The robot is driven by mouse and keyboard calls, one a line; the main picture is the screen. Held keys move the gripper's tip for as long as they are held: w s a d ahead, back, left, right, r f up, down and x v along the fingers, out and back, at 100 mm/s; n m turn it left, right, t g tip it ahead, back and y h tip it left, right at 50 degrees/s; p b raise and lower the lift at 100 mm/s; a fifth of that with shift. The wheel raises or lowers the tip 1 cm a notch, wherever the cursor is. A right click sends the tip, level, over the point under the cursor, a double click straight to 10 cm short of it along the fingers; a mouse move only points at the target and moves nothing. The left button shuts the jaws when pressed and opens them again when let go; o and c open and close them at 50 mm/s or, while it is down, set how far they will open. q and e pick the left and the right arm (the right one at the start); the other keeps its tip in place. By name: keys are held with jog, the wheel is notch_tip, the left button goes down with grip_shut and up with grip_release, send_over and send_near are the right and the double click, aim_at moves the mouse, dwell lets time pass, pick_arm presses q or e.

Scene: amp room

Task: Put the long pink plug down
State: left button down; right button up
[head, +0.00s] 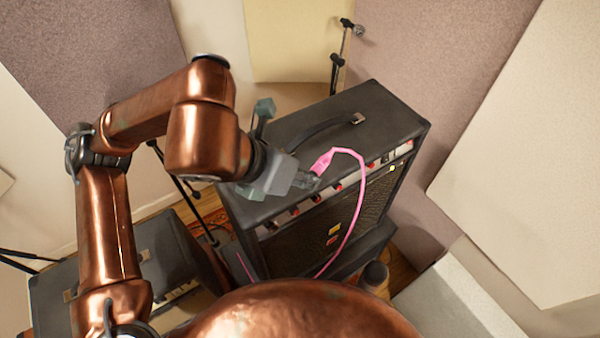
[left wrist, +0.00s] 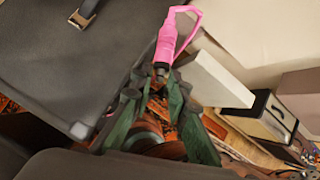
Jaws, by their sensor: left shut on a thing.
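The long pink plug (head: 321,161) is at the tip of my left gripper (head: 308,180), above the front top edge of the black amplifier (head: 290,150). Its pink cable loops to the right and hangs down the amplifier's front. In the left wrist view, the pink plug (left wrist: 166,42) points its narrow end down between the fingertips of my left gripper (left wrist: 158,80), which are shut on it. The amplifier's dark top (left wrist: 70,60) lies behind, at the left. I cannot tell how far the plug is above the amplifier. My right gripper is not in view.
A row of red-tipped knobs (head: 338,187) runs along the amplifier's front edge, and a handle (head: 310,130) arches over its top. A microphone stand (head: 338,60) stands behind it. A smaller dark amplifier (head: 165,245) is at lower left. The amplifier's top is otherwise largely clear.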

pick_arm(q)
send_over(296, 188)
notch_tip(296, 188, down, 6)
jog(key=shift+s+a+f+p, duration=0.1)
jog(key=shift+f+p, duration=0.05)
jog(key=shift+p, duration=0.25)
notch_tip(296, 188, down, 3)
jog(key=shift+f+p, duration=0.2)
jog(key=shift+p, duration=0.35)
